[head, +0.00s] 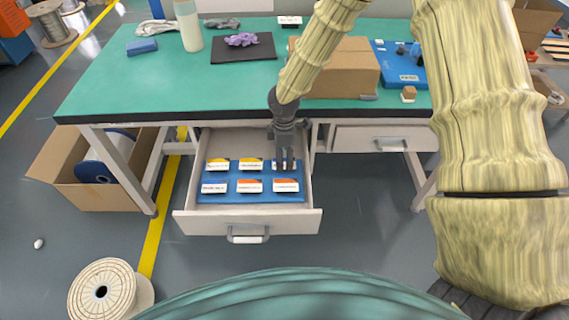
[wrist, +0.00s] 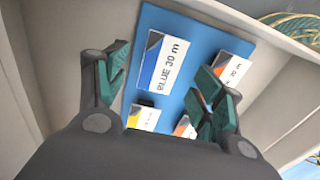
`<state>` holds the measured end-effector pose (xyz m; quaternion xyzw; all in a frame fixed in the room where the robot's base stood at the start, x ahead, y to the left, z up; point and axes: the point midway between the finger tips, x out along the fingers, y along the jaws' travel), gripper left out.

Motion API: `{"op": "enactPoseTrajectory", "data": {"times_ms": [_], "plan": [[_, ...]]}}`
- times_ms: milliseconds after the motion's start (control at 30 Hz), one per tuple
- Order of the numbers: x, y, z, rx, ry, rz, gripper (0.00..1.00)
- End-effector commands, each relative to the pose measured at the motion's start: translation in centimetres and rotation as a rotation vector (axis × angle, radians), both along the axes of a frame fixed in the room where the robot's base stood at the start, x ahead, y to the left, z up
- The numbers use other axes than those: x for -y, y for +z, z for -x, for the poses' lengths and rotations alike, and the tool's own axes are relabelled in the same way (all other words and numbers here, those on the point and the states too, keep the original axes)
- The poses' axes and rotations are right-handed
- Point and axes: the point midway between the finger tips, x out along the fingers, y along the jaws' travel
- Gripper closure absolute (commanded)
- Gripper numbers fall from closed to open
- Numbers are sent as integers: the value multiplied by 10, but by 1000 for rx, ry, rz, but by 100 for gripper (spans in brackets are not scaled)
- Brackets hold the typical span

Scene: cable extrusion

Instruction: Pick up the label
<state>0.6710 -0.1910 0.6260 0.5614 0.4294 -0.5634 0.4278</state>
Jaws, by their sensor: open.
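Several small white labels with coloured corners lie in two rows on a blue mat (head: 231,197) in the open drawer. My gripper (head: 284,163) reaches down into the drawer over the back right label, partly hiding it. In the wrist view my gripper (wrist: 163,70) is open and empty, its green-padded fingers apart. Another label (wrist: 236,68) is partly behind the right finger. A yellow-cornered label (wrist: 143,116) and an orange-cornered one (wrist: 183,127) are partly covered by my gripper.
The drawer's walls (head: 189,180) surround the mat closely. The green tabletop (head: 140,85) overhangs behind, carrying a cardboard box (head: 345,75), a purple object (head: 241,39) on a black mat and a blue case (head: 400,67). A cable spool (head: 88,290) stands on the floor, front left.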

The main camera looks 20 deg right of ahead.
Motion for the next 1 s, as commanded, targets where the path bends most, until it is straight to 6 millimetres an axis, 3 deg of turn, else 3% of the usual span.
{"op": "enactPoseTrajectory", "data": {"times_ms": [167,1000], "plan": [[0,-17,0,2,1,1,32],[0,-22,0,3,2,1,32]]}}
